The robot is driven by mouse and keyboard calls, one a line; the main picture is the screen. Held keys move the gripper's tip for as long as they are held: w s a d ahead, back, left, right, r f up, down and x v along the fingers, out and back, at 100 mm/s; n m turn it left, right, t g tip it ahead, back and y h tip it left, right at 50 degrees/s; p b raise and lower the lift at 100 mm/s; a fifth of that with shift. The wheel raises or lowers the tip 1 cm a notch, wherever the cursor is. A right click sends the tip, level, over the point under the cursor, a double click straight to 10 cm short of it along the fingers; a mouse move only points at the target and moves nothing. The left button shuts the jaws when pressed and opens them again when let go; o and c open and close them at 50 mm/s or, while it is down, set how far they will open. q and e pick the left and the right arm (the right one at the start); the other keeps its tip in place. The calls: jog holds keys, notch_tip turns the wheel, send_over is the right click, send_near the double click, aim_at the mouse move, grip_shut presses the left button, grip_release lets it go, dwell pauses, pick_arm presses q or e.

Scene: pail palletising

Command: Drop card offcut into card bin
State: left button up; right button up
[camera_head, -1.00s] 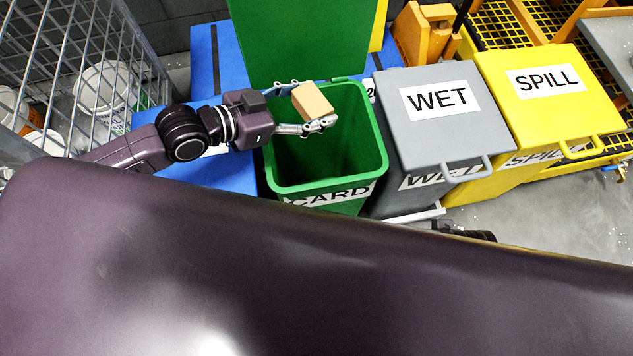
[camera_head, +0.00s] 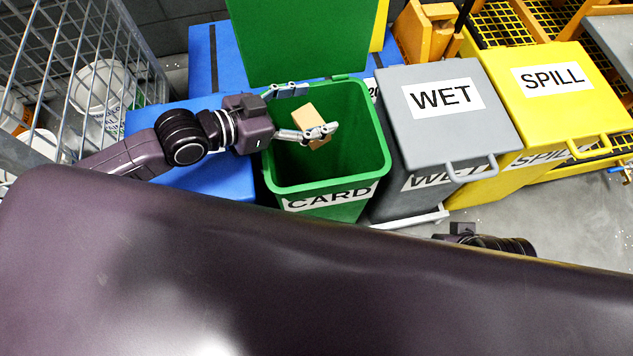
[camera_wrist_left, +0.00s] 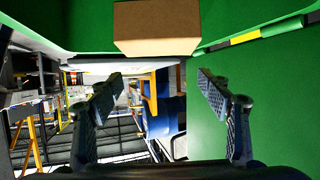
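The card offcut (camera_head: 309,119) is a small tan block over the open mouth of the green card bin (camera_head: 379,150). My left gripper (camera_head: 319,108) is open above the bin, its fingers spread wide. In the head view one finger partly covers the offcut. In the left wrist view the offcut (camera_wrist_left: 156,27) is at the top, clear of both fingers of the left gripper (camera_wrist_left: 160,95), with nothing seen supporting it. The bin's label reads CARD and its lid stands up behind. My right gripper is not in view; part of my right arm shows low at right.
A grey WET bin (camera_head: 450,125) and a yellow SPILL bin (camera_head: 556,105), both lidded, stand right of the card bin. A wire cage (camera_head: 60,75) with white pails (camera_head: 98,88) is at left. Blue surfaces (camera_head: 205,177) lie beside and behind the green bin.

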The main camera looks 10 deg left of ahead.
pick_arm(q)
jog(key=shift+o, duration=0.7)
jog(key=shift+s+a, duration=0.1)
jog(key=shift+a, duration=0.05)
jog(key=v, duration=0.7)
jog(key=shift+r, duration=0.1)
